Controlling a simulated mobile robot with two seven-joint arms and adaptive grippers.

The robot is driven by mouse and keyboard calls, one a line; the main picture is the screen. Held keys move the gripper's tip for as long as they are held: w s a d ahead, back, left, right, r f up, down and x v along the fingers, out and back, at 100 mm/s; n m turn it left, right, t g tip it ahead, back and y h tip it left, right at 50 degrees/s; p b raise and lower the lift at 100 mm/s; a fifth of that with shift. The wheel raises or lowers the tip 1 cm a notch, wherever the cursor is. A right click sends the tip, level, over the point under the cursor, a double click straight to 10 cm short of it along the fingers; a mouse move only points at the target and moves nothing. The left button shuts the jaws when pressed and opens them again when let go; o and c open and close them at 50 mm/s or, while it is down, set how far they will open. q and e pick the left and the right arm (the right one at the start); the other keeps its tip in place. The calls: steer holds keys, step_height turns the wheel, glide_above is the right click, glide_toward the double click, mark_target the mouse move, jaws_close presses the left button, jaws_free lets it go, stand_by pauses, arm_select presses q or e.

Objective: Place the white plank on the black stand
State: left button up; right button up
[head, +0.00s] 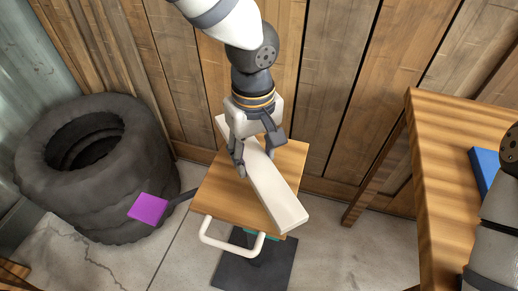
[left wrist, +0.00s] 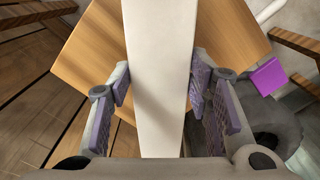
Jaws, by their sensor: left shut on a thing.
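The white plank (head: 275,195) is long and runs diagonally over the square wooden top (head: 215,190) of a small stand. Its near end reaches past the top's front edge. Whether it rests on the top or hangs just above it is unclear. The stand's black base plate (head: 230,272) shows on the floor below. My left gripper (head: 256,160) is shut on the plank, with a finger at each side. In the left wrist view, the plank (left wrist: 162,70) runs between the purple-padded fingers (left wrist: 160,100). My right gripper is out of view; part of my right arm shows at the right edge.
A white handle (head: 228,247) juts from the wooden top's front. A purple square pad (head: 148,208) on a dark arm sticks out to its left. Stacked black tires (head: 130,165) stand at left. A wooden table (head: 445,160) with a blue object (head: 484,168) is at right. A plank wall stands behind.

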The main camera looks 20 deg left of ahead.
mark_target(254, 155)
arm_select(q)
steer(key=shift+w+a+f, duration=0.1)
steer(key=shift+w+f, duration=0.2)
steer(key=shift+f, duration=0.05)
steer(key=f, duration=0.3)
steer(key=shift+w+a+f+b, duration=0.1)
steer(key=shift+w+f+b, duration=0.1)
steer(key=shift+b, duration=0.1)
steer(key=shift+r, duration=0.15)
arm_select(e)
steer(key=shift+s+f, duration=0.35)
arm_select(q)
steer(key=o, duration=1.3)
step_height(254, 155, up, 12)
steer(key=shift+r+p, duration=0.1)
steer(key=shift+p, duration=0.65)
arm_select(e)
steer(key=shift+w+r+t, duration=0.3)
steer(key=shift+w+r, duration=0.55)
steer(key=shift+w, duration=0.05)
